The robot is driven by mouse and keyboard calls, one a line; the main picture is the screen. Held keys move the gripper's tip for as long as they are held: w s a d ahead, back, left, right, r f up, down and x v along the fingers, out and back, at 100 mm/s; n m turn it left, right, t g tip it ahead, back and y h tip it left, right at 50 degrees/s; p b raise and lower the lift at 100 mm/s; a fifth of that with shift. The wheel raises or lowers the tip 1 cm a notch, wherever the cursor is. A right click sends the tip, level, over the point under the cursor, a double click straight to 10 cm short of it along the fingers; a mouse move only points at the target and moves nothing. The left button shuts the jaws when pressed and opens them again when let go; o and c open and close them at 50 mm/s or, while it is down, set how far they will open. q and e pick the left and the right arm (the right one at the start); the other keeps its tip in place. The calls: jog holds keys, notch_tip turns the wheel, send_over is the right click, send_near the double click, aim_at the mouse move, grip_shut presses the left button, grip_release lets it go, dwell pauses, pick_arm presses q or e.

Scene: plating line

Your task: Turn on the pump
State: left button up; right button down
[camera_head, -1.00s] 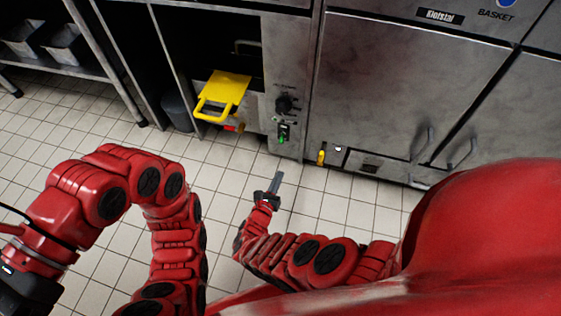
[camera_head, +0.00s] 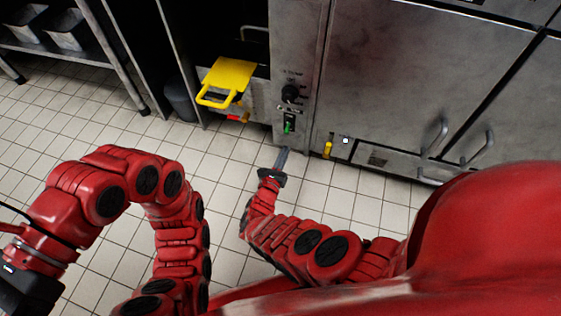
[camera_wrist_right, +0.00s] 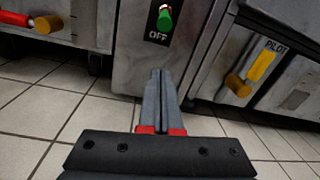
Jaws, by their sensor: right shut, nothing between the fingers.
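A steel control panel on the machine carries a black switch plate with a green toggle switch (camera_head: 288,127). In the right wrist view the green toggle (camera_wrist_right: 165,18) sits at the top middle, just above the label "OFF". My right gripper (camera_head: 283,153) is shut and empty, a little below the switch and in front of the panel. In the right wrist view its closed fingers (camera_wrist_right: 158,80) point up toward the switch and seem apart from it. My left arm is at the left; its gripper at the lower left edge is mostly cut off.
A black knob (camera_head: 290,93) is above the switch. A yellow handled tray (camera_head: 230,75) juts out to its left, with a red-and-yellow valve handle (camera_head: 238,118) below. A yellow pilot handle (camera_head: 327,148) is to the right. The tiled floor is clear.

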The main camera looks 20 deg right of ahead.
aim_at(287, 128)
jog(key=b+x, duration=0.1)
jog(key=x, duration=0.3)
jog(key=shift+f+b, duration=0.2)
jog(key=shift+b, duration=0.1)
notch_tip(287, 128, up, 2)
jog(key=shift+w+a+r+p, duration=0.1)
jog(key=shift+a+r+p, duration=0.05)
jog(key=shift+p, duration=0.8)
jog(key=shift+a+r, duration=0.1)
jog(key=shift+r, duration=0.2)
jog(key=shift+a+r, duration=0.1)
pick_arm(q)
jog(key=shift+f, duration=0.1)
pick_arm(e)
jog(key=shift+s+a+r, duration=0.2)
jog(key=shift+s+r, duration=0.1)
jog(key=shift+r, duration=0.25)
jog(key=shift+r+p, duration=0.2)
jog(key=shift+p, duration=0.5)
pick_arm(q)
jog(key=shift+w+a+r+t, duration=0.1)
jog(key=shift+w+r+t, duration=0.05)
jog(key=shift+r+t, duration=0.4)
